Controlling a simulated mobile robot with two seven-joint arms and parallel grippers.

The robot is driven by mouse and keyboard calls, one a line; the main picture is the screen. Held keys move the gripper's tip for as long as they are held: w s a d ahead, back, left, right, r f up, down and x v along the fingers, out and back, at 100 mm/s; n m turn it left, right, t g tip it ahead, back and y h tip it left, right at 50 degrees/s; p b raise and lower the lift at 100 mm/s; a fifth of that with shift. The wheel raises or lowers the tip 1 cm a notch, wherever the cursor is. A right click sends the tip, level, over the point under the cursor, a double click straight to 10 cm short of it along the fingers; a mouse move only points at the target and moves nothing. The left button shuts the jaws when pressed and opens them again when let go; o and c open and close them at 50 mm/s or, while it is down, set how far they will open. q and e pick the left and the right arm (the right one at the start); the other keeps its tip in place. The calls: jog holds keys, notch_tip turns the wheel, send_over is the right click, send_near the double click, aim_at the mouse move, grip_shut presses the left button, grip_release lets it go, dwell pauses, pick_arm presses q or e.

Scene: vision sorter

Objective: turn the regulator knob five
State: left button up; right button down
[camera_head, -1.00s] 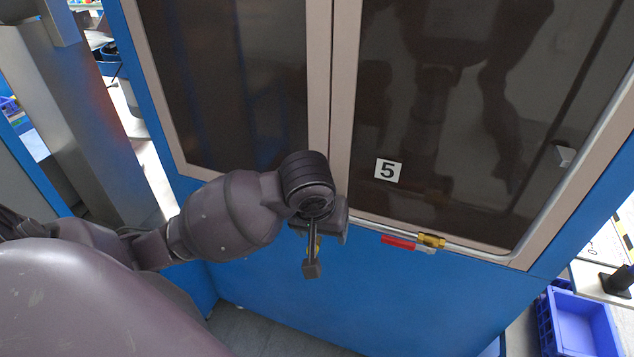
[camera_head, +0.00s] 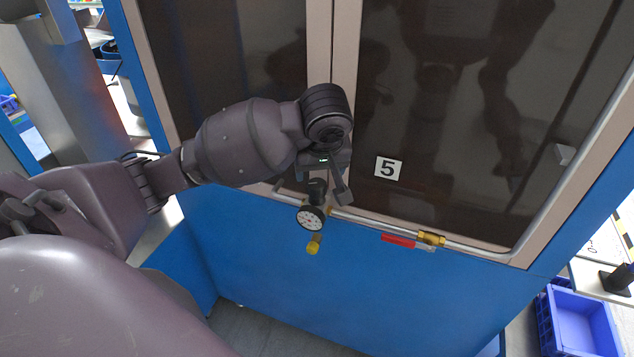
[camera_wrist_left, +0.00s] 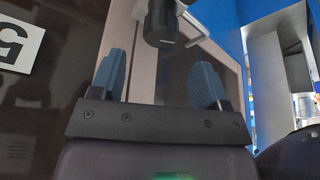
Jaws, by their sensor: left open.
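The regulator's black knob (camera_head: 317,187) sits on top of a round white gauge (camera_head: 311,218), with a yellow brass end (camera_head: 314,244) below. It is mounted on the pipe along the cabinet's lower edge. A white label with a black 5 (camera_head: 388,168) is on the dark door to the right. My left gripper (camera_head: 334,178) is open, just above and beside the knob. In the left wrist view its two blue-padded fingers (camera_wrist_left: 158,80) stand apart with nothing between them. The dark knob (camera_wrist_left: 160,22) shows beyond the fingertips. My right gripper is not in view.
A red valve handle (camera_head: 398,241) and a brass valve (camera_head: 431,239) are on the same pipe to the right. The blue cabinet (camera_head: 400,290) with dark doors stands close in front. A blue crate (camera_head: 583,318) is at the lower right.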

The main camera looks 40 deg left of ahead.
aim_at(317, 183)
pick_arm(q)
jog(key=x, duration=0.6)
jog(key=shift+a+f, duration=0.1)
jog(key=shift+f, duration=0.15)
jog(key=c, duration=0.9)
